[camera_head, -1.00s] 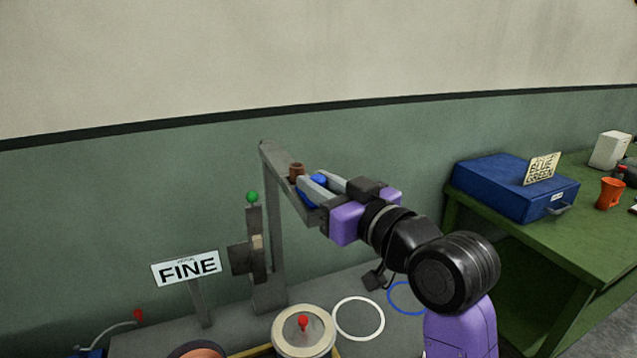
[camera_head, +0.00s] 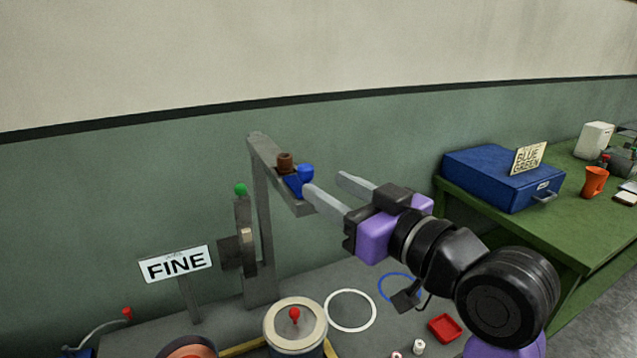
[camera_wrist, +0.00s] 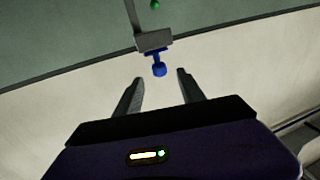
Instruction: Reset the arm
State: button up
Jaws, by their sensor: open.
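My gripper (camera_head: 332,190) is open and empty, with its two grey fingers apart. It is to the right of the grey arm (camera_head: 262,160) of the machine stand. A blue knobbed piece (camera_head: 305,173) sits at the end of that arm, just beyond the fingertips. In the wrist view the blue piece (camera_wrist: 159,69) lies ahead of the fingers (camera_wrist: 160,76), which do not grip it. A brown knob (camera_head: 285,162) stands beside the blue piece.
A "FINE" sign (camera_head: 176,264) and a round lidded pot with a red knob (camera_head: 294,316) are below. White (camera_head: 350,311) and blue rings and a red tray (camera_head: 445,328) lie on the grey bench. A blue box (camera_head: 500,180) and orange cup (camera_head: 594,182) stand on the green bench at right.

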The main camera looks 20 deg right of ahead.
jog(key=shift+s+d, duration=0.1)
jog(key=shift+s, duration=0.35)
notch_tip(320, 180, up, 4)
jog(key=d+r+m+t+h, duration=0.1)
jog(key=d+m+t, duration=0.1)
jog(key=d+t, duration=0.1)
jog(key=s+f+m+h, duration=0.2)
jog(key=s+f+h, duration=0.1)
jog(key=s+f, duration=0.65)
jog(key=s+f+m+h, duration=0.1)
jog(key=s+f+h, duration=0.1)
jog(key=s+f, duration=0.75)
jog(key=s+a+f+n+g+y, duration=0.1)
jog(key=s+a+f+g, duration=0.1)
jog(key=s+f, duration=0.5)
jog(key=s+a+f+n+g+y, duration=0.1)
jog(key=s+a+f+g, duration=0.1)
jog(key=s+f, duration=0.5)
jog(key=shift+s+a+f+g, duration=0.15)
jog(key=shift+s+a+g, duration=0.15)
jog(key=shift+s+g, duration=0.8)
